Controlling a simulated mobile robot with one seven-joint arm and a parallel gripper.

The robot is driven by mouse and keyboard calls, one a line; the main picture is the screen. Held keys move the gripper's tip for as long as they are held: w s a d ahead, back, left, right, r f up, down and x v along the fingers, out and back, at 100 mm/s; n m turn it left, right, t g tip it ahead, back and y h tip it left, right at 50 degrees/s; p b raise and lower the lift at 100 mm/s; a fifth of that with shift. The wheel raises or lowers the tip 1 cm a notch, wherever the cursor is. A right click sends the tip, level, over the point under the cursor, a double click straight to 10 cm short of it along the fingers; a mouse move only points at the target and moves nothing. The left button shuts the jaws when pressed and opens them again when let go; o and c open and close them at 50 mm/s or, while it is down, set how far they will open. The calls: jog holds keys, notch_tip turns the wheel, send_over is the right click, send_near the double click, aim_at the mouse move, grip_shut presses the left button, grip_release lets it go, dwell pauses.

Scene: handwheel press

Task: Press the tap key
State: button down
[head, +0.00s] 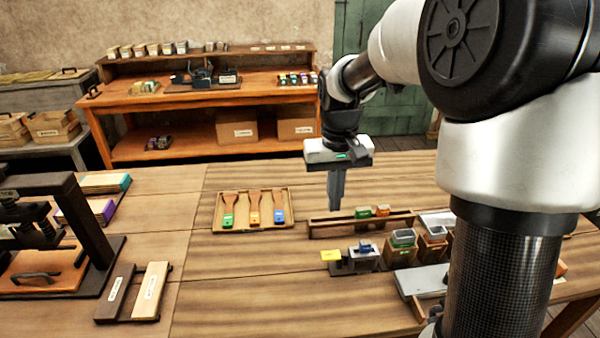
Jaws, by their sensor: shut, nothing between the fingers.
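My gripper (336,207) points straight down with its fingers shut together and empty. It hangs near the far side of the wooden rail (345,228). A small grey device (362,260) with a blue top and a yellow plate (331,256) at its left stands on the table, nearer than the rail. It may be the tap key, but it is too small to tell. My gripper is apart from this device, above and behind it in the picture.
Beside the device stand small wooden boxes with grey tops (402,246). A tray (257,229) with three coloured-ended brushes lies left of my gripper. A dark press (85,225) stands at far left. The front-middle table (250,290) is clear.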

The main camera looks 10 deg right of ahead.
send_over(328, 254)
notch_tip(328, 254, down, 4)
jog(key=shift+g, duration=0.4)
jog(key=shift+f, duration=0.1)
notch_tip(328, 254, down, 14)
jog(key=shift+r+b, duration=0.1)
jog(key=shift+b, duration=0.2)
